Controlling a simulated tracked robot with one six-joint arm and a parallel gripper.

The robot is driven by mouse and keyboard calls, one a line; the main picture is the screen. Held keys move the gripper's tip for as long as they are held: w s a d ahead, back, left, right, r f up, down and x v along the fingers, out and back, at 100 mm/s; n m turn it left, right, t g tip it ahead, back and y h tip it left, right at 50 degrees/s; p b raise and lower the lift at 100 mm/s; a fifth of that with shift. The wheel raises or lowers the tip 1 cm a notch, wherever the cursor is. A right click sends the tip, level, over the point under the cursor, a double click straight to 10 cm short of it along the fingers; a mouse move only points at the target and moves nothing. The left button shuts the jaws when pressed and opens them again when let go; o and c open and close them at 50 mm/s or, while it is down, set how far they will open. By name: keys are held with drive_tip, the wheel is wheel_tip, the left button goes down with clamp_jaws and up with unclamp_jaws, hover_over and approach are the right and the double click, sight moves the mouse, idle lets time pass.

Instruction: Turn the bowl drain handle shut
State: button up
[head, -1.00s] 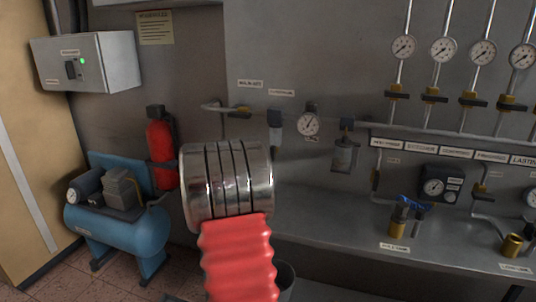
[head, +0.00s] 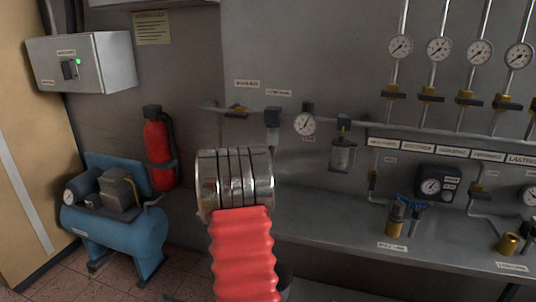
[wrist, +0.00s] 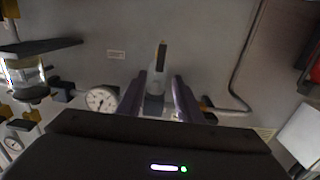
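A gauge (head: 305,123) and a second, glass bowl (head: 342,153) are close to the right. A yellow-bodied valve with a dark lever (head: 236,111) is to the left. Below is a grey bench (head: 310,207) with a blue-handled valve (head: 398,219). A blue compressor (head: 115,235) stands at left.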

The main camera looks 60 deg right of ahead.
drive_tip(key=w+d, duration=0.1)
drive_tip(key=d, duration=0.9)
drive_tip(key=shift+w, duration=0.3)
drive_tip(key=shift+c, duration=0.5)
clamp_jaws()
